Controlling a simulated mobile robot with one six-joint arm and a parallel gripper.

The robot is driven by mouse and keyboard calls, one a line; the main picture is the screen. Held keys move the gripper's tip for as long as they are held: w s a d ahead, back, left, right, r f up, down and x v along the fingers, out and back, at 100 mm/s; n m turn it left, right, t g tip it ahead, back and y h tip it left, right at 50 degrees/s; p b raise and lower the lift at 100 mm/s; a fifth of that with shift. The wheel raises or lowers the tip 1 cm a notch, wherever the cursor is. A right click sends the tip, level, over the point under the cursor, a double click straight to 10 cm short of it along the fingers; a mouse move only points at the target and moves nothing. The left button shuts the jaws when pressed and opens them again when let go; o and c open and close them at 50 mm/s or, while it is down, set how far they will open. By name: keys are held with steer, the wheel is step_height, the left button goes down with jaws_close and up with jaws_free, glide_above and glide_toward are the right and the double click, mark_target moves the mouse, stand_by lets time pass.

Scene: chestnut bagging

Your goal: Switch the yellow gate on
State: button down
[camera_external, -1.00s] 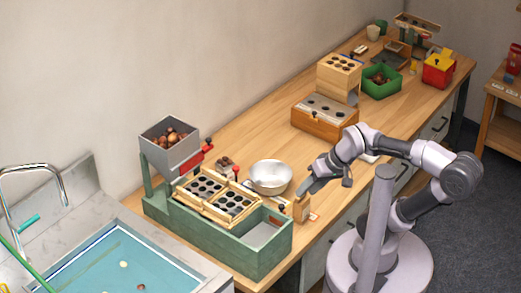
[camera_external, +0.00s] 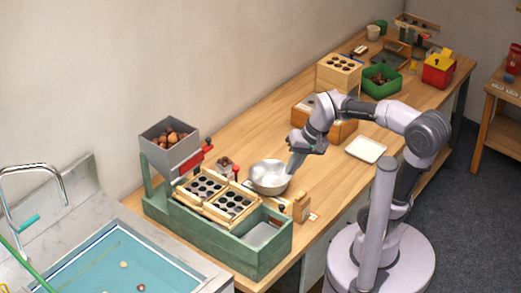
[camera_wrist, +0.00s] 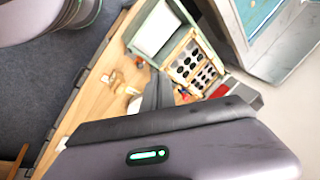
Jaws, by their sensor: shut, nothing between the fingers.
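My gripper (camera_external: 291,170) is shut and empty, pointing down just above the right rim of the metal bowl (camera_external: 268,188); I cannot tell if they touch. It also shows in the wrist view (camera_wrist: 152,100). I cannot single out a yellow gate for certain. The clearest yellow part is the top of a red and yellow box (camera_external: 439,69) at the far right end of the bench, well away from my gripper. Nearer is the green sorting machine (camera_external: 262,262) with pale wooden hole trays (camera_external: 207,190), and a red lever (camera_external: 205,148) beside its hopper.
A grey hopper (camera_external: 168,148) of chestnuts stands on the machine. A small wooden block (camera_external: 302,208) is at the bench front. A white tray (camera_external: 366,149), an orange-brown box (camera_external: 345,131) and a green bin (camera_external: 381,83) stand farther back. A sink (camera_external: 75,232) is at left.

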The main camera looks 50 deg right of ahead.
steer(key=w+d+m+g+p, duration=0.2)
steer(key=w+d+m+p, duration=0.15)
steer(key=w, duration=0.55)
steer(key=w+d+f+m+g+y+p, duration=0.1)
steer(key=w+d+f+m, duration=0.1)
steer(key=w+d+f, duration=0.2)
steer(key=w+d+f+m+g+y+p, duration=0.1)
steer(key=w+d+f, duration=0.4)
steer(key=f, duration=0.5)
steer(key=shift+w+m+g+y+p, duration=0.3)
steer(key=shift+w+m+g+p, duration=0.2)
steer(key=shift+m+p, duration=0.55)
steer(key=shift+f+b, duration=0.25)
steer(key=shift+b, duration=0.05)
steer(key=w+b+x, duration=0.1)
steer(key=b+x, duration=0.3)
steer(key=x, duration=0.6)
steer(key=a+r, duration=0.1)
steer(key=s+a+r+b, duration=0.1)
steer(key=a+r, duration=0.1)
steer(key=shift+s, duration=0.15)
